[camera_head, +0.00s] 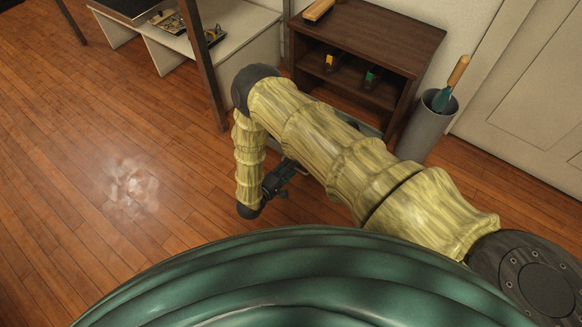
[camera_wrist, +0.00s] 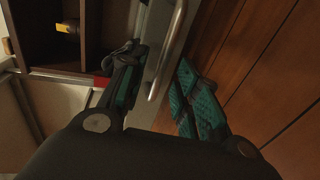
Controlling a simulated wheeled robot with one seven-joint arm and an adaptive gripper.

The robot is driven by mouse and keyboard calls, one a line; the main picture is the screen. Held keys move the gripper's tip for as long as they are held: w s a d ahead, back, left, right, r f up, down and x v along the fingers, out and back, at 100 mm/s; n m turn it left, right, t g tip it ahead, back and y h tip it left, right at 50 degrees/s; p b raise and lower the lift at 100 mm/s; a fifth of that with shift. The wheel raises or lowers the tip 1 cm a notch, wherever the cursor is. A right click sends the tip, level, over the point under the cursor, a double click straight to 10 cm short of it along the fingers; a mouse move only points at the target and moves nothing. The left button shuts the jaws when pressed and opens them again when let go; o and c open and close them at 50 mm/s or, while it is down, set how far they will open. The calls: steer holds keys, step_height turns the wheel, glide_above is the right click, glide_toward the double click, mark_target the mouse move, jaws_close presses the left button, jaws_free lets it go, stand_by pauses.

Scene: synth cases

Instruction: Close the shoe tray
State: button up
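The shoe tray is a grey drawer low in a dark brown cabinet. Only a small piece of the tray (camera_head: 370,129) shows past my arm in the head view, and it sticks out in front of the cabinet. In the wrist view its grey front (camera_wrist: 185,40) carries a silver bar handle (camera_wrist: 168,52). My gripper (camera_wrist: 156,65) is open, its teal-padded fingers on either side of the lower part of the handle; contact cannot be told. In the head view my gripper (camera_head: 284,178) is small and dark, low in front of the cabinet.
The cabinet (camera_head: 375,35) has shelves with dark items bearing yellow and green tags. A grey bin (camera_head: 425,130) with a wooden-handled teal tool stands to its right, near a white door (camera_head: 535,85). The wooden floor (camera_head: 60,200) at left is clear.

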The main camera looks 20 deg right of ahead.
steer(key=shift+b+x, duration=0.3)
steer(key=shift+x, duration=1)
jaws_close()
